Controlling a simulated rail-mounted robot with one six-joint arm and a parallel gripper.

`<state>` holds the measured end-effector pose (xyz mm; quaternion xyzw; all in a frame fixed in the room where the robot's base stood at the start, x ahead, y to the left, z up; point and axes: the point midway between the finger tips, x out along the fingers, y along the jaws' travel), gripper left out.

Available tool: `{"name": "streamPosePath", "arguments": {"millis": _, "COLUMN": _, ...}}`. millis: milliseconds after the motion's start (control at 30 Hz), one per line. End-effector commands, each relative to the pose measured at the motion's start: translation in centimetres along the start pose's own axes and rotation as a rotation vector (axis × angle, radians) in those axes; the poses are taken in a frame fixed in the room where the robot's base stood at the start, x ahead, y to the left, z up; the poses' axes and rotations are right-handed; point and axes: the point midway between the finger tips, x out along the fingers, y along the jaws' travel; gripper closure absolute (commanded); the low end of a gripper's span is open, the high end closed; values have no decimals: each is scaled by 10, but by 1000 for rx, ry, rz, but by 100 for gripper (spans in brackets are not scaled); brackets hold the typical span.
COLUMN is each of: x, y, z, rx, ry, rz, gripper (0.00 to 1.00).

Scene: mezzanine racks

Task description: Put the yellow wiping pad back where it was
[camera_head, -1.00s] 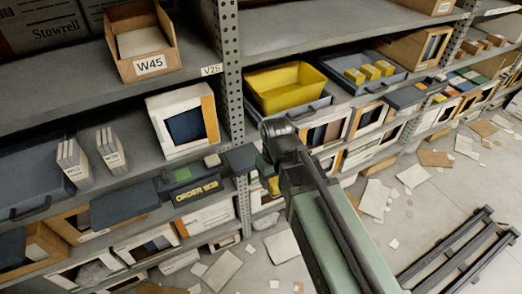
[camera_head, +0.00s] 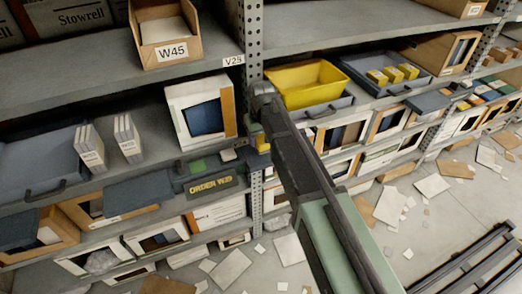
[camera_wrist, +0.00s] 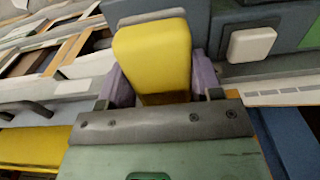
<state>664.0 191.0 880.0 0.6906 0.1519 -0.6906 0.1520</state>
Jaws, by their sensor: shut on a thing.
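My gripper (camera_head: 258,132) is shut on a yellow wiping pad, a small rounded block. In the wrist view the pad (camera_wrist: 152,55) fills the space between the two purple-grey fingers. In the head view only a small part of the pad (camera_head: 262,143) shows past my arm, beside the perforated rack post. Several similar yellow blocks (camera_head: 392,75) sit in a grey-blue tray (camera_head: 360,65) on the shelf at right. A yellow bin (camera_head: 325,72) stands on the same shelf, nearer the post.
The dark ORDER box (camera_head: 213,184) on the left shelf carries a green block and a white block; the white block (camera_wrist: 250,43) also shows in the wrist view. The perforated post (camera_head: 253,60) stands close to my gripper. Papers (camera_head: 432,186) litter the floor.

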Motion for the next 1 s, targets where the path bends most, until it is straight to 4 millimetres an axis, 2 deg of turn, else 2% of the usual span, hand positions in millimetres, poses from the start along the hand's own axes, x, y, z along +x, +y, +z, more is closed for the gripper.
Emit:
{"name": "streamPosePath", "arguments": {"millis": 167, "x": 9, "y": 0, "z": 0, "rx": 0, "ry": 0, "rz": 0, "gripper": 63}}
{"name": "streamPosePath", "arguments": {"millis": 333, "x": 45, "y": 0, "z": 0, "rx": 0, "ry": 0, "rz": 0, "gripper": 63}}
{"name": "streamPosePath", "arguments": {"millis": 567, "x": 41, "y": 0, "z": -4, "rx": 0, "ry": 0, "rz": 0, "gripper": 63}}
{"name": "streamPosePath", "arguments": {"millis": 733, "x": 46, "y": 0, "z": -4, "rx": 0, "ry": 0, "rz": 0, "gripper": 63}}
{"name": "streamPosePath", "arguments": {"millis": 767, "x": 44, "y": 0, "z": -4, "rx": 0, "ry": 0, "rz": 0, "gripper": 36}}
{"name": "streamPosePath", "arguments": {"millis": 800, "x": 44, "y": 0, "z": -4, "rx": 0, "ry": 0, "rz": 0, "gripper": 30}}
{"name": "streamPosePath", "arguments": {"millis": 900, "x": 44, "y": 0, "z": -4, "rx": 0, "ry": 0, "rz": 0, "gripper": 16}}
{"name": "streamPosePath", "arguments": {"millis": 1000, "x": 44, "y": 0, "z": -4, "rx": 0, "ry": 0, "rz": 0, "gripper": 16}}
